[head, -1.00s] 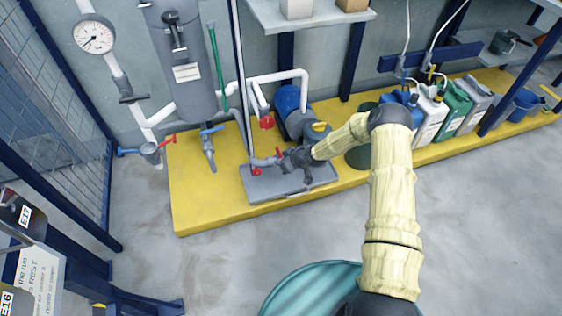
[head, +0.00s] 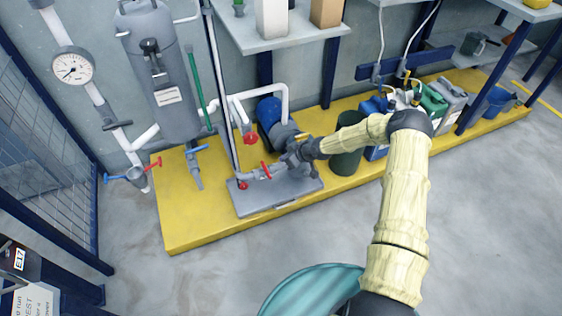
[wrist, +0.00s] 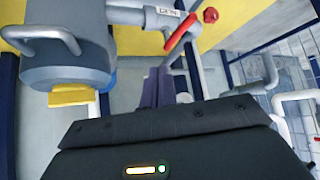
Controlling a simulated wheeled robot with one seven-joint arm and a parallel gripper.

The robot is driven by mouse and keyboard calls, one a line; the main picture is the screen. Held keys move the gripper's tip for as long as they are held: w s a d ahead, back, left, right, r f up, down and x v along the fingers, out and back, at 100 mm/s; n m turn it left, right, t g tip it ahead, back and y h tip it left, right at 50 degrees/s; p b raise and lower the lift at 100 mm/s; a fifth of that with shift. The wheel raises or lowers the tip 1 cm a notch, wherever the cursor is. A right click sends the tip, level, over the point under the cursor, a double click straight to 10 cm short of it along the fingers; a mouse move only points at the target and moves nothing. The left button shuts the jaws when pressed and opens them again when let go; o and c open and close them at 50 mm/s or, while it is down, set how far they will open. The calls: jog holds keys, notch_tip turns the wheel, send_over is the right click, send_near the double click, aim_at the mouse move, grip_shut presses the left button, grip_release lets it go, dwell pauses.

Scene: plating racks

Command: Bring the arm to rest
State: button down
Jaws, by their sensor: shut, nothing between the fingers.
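My arm, in a cream ribbed sleeve, reaches from the lower right of the head view toward the pump. My gripper (head: 289,160) is at its dark end, seen over the pump's grey base plate (head: 272,196). In the wrist view my gripper (wrist: 166,88) shows its fingers close together with nothing between them. The blue and grey pump (head: 272,113) is just behind the gripper in the head view. It also shows in the wrist view (wrist: 65,78), left of the fingers. I cannot tell whether the gripper touches any pipework.
A yellow plinth (head: 190,225) carries the pump, a grey tank (head: 160,75) and several jerrycans (head: 432,102). A red-handled valve (wrist: 180,35) is close beyond the fingers. A shelf (head: 285,38) hangs above. The grey floor (head: 480,200) at right is open.

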jog(key=shift+a+r, duration=0.2)
jog(key=shift+a, duration=0.05)
dwell(0.3)
jog(key=s+d+r+m+g+h+p, duration=0.1)
jog(key=s+d+r+m+h, duration=0.2)
jog(key=s+r, duration=0.8)
jog(key=s+d+r+m+g+h+p, duration=0.1)
jog(key=s+d+r+m, duration=0.3)
jog(key=s+r, duration=0.6)
jog(key=s+d+r+m+g+h+p, duration=0.1)
jog(key=s+d+r+m+h+p, duration=0.2)
jog(key=s+r, duration=0.8)
jog(key=w+p+v, duration=0.2)
jog(key=p+v, duration=0.9)
jog(key=p, duration=0.1)
jog(key=w+r+p+v, duration=0.1)
jog(key=w+p+v, duration=0.2)
jog(key=p+v, duration=0.8)
jog(key=w+d+r+p+v, duration=0.1)
jog(key=w+p+v, duration=0.2)
jog(key=p+v, duration=0.9)
jog(key=shift+d+r+p, duration=0.35)
jog(key=shift+d+r, duration=0.2)
jog(key=shift+r, duration=0.15)
jog(key=shift+s, duration=0.2)
